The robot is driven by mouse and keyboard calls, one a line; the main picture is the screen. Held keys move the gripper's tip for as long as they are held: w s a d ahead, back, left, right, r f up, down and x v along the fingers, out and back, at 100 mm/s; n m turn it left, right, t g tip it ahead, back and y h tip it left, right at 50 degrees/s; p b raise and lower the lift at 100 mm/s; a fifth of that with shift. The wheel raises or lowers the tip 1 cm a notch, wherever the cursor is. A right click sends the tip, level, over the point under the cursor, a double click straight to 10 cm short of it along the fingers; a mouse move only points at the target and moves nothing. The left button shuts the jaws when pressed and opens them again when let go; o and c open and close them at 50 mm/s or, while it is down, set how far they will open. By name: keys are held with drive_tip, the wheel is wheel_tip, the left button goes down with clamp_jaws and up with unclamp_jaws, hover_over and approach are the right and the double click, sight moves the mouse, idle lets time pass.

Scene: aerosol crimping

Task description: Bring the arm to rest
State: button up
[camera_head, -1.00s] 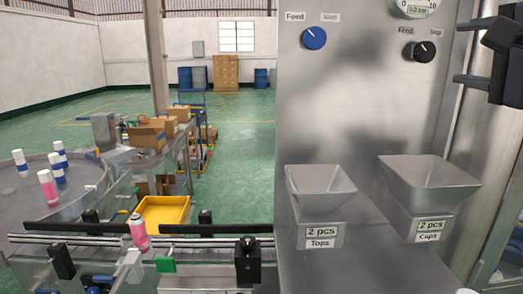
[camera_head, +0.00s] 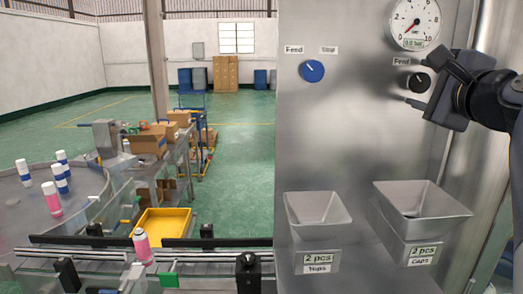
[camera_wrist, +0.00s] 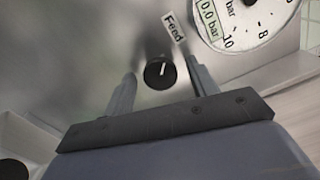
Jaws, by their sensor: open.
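My gripper (camera_head: 416,82) is open at the upper right of the steel panel, with its fingers toward the black knob (camera_head: 420,82). In the wrist view, the two fingers of my gripper (camera_wrist: 160,90) stand apart with the black knob (camera_wrist: 160,72) showing between them. No contact with the knob is visible, and the jaws hold nothing. The knob's white mark points up, roughly toward the Feed label (camera_wrist: 174,27). The label on the knob's other side is hidden by my gripper in the head view.
A pressure gauge (camera_head: 414,24) sits above the black knob, and a blue knob (camera_head: 312,71) to its left. The Tops bin (camera_head: 318,212) and Caps bin (camera_head: 425,200) jut out below. A pink can (camera_head: 142,246) stands at the conveyor by a yellow tray (camera_head: 163,221).

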drive_tip(key=m+p, duration=0.1)
drive_tip(key=m, duration=0.1)
drive_tip(key=m+p, duration=0.4)
drive_tip(key=m, duration=0.1)
drive_tip(key=shift+r, duration=0.3)
drive_tip(key=m+p, duration=0.3)
drive_tip(key=m, duration=0.1)
drive_tip(key=shift+f+m+p, duration=0.15)
drive_tip(key=shift+m+p, duration=0.4)
drive_tip(key=shift+m, duration=0.25)
drive_tip(key=shift+f+m, duration=0.1)
drive_tip(key=shift+m, duration=0.3)
